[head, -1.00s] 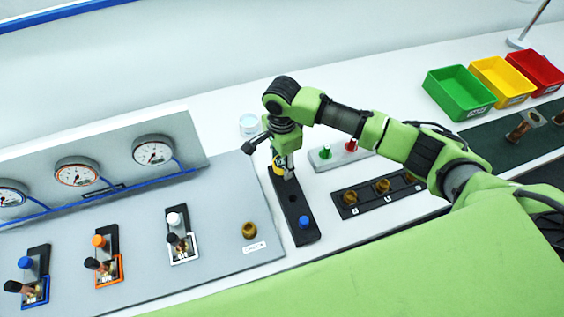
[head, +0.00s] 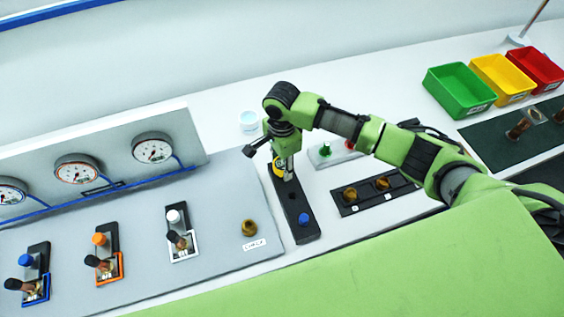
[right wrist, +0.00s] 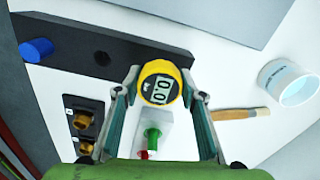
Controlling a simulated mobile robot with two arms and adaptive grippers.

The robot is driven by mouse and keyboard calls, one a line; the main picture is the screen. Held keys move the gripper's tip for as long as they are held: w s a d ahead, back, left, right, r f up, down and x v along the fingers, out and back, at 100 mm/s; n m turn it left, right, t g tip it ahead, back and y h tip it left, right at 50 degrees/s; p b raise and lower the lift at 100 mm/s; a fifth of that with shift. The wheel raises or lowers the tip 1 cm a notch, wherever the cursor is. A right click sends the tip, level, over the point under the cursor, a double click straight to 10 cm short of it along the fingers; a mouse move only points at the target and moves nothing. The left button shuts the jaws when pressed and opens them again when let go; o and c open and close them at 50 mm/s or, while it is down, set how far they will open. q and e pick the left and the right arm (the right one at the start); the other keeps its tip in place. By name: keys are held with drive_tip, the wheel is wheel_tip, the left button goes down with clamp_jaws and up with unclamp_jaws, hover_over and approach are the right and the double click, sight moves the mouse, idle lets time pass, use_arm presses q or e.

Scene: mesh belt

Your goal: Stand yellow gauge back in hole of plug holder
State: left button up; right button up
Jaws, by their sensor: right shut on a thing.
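The yellow gauge (right wrist: 161,83) has a round yellow rim and a digital face. My right gripper (right wrist: 160,95) is shut on it, with one finger on each side. In the head view the gauge (head: 279,168) is at the far end of the black plug holder (head: 308,232). The holder (right wrist: 60,40) also shows in the right wrist view, with a blue plug (right wrist: 37,50) at one end and an open dark hole (right wrist: 102,58) in the middle. The gauge overlaps the holder's other end; its lower part is hidden, so I cannot tell whether it is in a hole. My left gripper is out of view.
A small block with a green and a red button (head: 325,152) and a black strip with brass fittings (head: 366,190) stand right of the holder. A white cup (head: 249,122) is behind. A brush (right wrist: 240,114) lies near the gripper. The gauge panel (head: 110,160) is left.

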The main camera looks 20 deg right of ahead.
sight(282, 164)
drive_tip(key=shift+f, duration=0.4)
drive_tip(key=o, duration=1.4)
wheel_tip(282, 164, up, 12)
drive_tip(key=shift+s+f, duration=0.1)
